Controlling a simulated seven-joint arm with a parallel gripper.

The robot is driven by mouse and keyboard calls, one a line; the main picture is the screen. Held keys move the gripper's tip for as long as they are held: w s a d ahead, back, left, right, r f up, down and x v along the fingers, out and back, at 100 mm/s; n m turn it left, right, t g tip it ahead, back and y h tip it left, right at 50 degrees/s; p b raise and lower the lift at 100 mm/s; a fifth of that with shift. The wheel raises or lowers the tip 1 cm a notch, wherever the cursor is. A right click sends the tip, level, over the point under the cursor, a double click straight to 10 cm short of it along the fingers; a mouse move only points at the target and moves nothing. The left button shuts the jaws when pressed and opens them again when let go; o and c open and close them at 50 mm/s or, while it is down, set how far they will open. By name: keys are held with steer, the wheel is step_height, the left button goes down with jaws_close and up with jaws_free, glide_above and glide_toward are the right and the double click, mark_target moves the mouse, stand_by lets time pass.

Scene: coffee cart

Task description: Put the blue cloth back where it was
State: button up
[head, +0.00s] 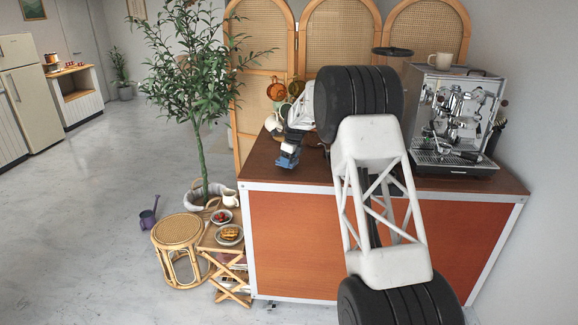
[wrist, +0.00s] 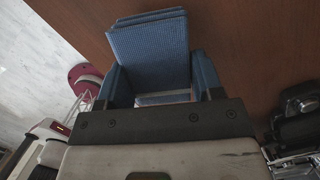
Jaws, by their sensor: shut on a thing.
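The blue cloth (wrist: 148,48) is a folded, ribbed blue piece in the wrist view, sitting between the two fingers of my gripper (wrist: 160,82). My gripper is shut on it. In the head view my gripper (head: 289,157) points down over the left end of the brown counter top (head: 262,160), with the cloth small and dark blue at its tip. Whether the cloth touches the counter I cannot tell. My arm hides the middle of the counter.
The espresso machine (head: 455,120) stands at the counter's right, with a cup (head: 440,60) on top. Mugs (head: 276,89) hang behind my gripper. Left of the counter are a small stand with a plate of pastries (head: 229,235), a rattan stool (head: 180,230) and a potted tree (head: 200,80).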

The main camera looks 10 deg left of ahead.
mark_target(294, 161)
steer(key=shift+f, duration=1.25)
steer(key=o, duration=1.3)
steer(key=shift+f, duration=0.1)
steer(key=shift+o, duration=0.2)
steer(key=r, duration=0.4)
steer(key=d+r, duration=0.1)
steer(key=r, duration=0.3)
steer(key=s+d+r, duration=0.1)
steer(key=r, duration=0.3)
steer(key=shift+d+r, duration=0.1)
